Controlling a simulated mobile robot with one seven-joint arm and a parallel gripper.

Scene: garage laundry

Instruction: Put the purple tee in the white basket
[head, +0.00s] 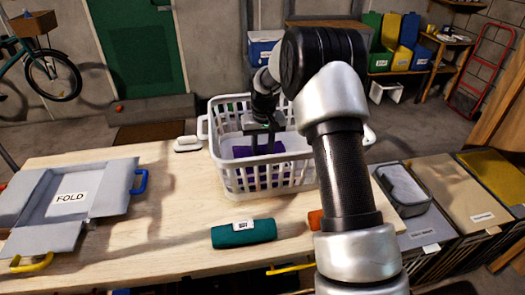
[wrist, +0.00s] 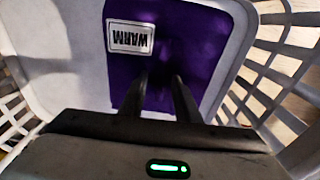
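The white basket (head: 225,185) is a slatted plastic basket standing on the wooden table. The purple tee (head: 258,152) is inside it, and its purple also shows through the front slats. In the wrist view the tee (wrist: 185,45) lies on the basket's floor (wrist: 75,85), with a white "WARM" label on it. My gripper (head: 262,138) is inside the basket, above the tee. In the wrist view its two fingers (wrist: 160,80) point down at the tee with a gap between them, and purple shows in the gap. I cannot tell whether the fingertips touch the tee.
A grey folding board (head: 60,205) marked "FOLD" lies at the left of the table. A teal rolled cloth (head: 244,233) lies in front of the basket. An orange item (head: 315,219) is partly hidden by my arm. A small white object (head: 187,144) sits left of the basket.

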